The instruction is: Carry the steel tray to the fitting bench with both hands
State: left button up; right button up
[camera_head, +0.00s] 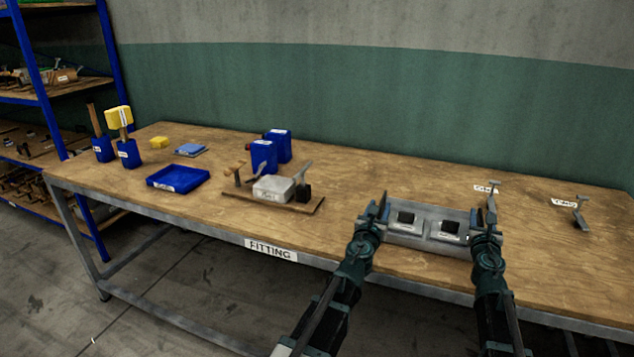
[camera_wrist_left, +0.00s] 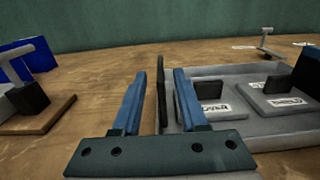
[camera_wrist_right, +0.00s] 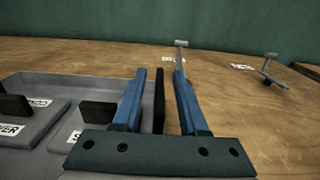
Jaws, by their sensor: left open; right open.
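The grey steel tray (camera_head: 425,241) rests on the wooden fitting bench (camera_head: 345,205), near its front edge, right of centre. It holds two grey blocks with black grips and white labels; the tray also shows in the left wrist view (camera_wrist_left: 225,70) and the right wrist view (camera_wrist_right: 85,78). My left gripper (camera_head: 378,210) is open at the tray's left end, with a dark upright handle (camera_wrist_left: 161,95) between its fingers. My right gripper (camera_head: 483,214) is open at the right end, with a similar dark handle (camera_wrist_right: 159,100) between its fingers. Gaps show beside both handles.
A wooden board (camera_head: 232,203) with a white-grey block stands left of the tray. Blue containers (camera_head: 263,157), a blue bin (camera_head: 178,186) and brushes in blue holders lie further left. Two small metal stands (camera_head: 581,216) are to the right. A FITTING label (camera_head: 271,250) marks the bench edge.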

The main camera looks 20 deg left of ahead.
pick_arm(q)
jog(key=s, duration=0.6)
jog(key=shift+s, duration=0.25)
pick_arm(e)
jog(key=shift+s, duration=0.15)
jog(key=s, duration=1.1)
jog(key=shift+s, duration=0.4)
